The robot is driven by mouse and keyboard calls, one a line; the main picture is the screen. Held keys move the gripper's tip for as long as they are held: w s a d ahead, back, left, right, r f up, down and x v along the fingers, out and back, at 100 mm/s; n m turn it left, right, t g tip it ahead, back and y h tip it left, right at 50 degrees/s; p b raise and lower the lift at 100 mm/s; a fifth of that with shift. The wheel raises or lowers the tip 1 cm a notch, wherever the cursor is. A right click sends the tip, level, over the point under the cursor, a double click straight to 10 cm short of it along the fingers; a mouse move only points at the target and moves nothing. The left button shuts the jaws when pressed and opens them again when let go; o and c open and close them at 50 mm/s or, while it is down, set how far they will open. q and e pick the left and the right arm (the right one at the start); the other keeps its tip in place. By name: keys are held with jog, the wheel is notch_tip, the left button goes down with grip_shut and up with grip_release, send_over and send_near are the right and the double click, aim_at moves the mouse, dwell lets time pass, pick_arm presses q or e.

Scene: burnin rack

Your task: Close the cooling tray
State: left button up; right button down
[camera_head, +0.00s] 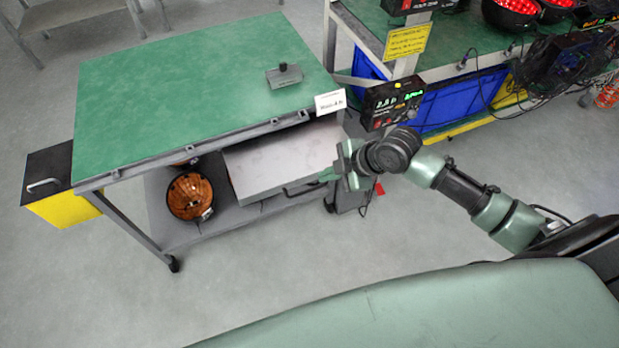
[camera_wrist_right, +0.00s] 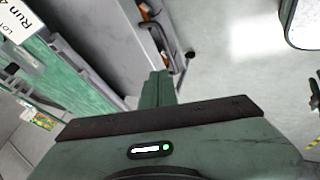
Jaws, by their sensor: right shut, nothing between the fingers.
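The cooling tray looks to be the flat grey metal box (camera_head: 275,162) under the green table top. It sticks out past the front edge of the top, with a dark handle (camera_head: 305,187) on its front. In the right wrist view its grey surface (camera_wrist_right: 105,35) and a dark handle (camera_wrist_right: 160,42) show beyond the fingers. My right gripper (camera_head: 330,173) is at the tray's right front corner, shut and empty. Its closed fingers also show in the right wrist view (camera_wrist_right: 158,88). I cannot tell whether they touch the tray. My left gripper is not in view.
The green-topped table (camera_head: 170,85) carries a small grey block (camera_head: 284,76) and a white label (camera_head: 330,102). A copper-coloured round bowl (camera_head: 190,196) sits on the lower shelf, left of the tray. A small display unit (camera_head: 392,102) stands near my right wrist. Front floor is clear.

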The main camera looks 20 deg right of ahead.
pick_arm(q)
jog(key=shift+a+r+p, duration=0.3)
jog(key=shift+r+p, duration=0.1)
jog(key=shift+p, duration=0.05)
pick_arm(e)
jog(key=x, duration=0.9)
jog(key=shift+a+f, duration=0.25)
jog(key=shift+a, duration=0.1)
jog(key=shift+w, duration=0.2)
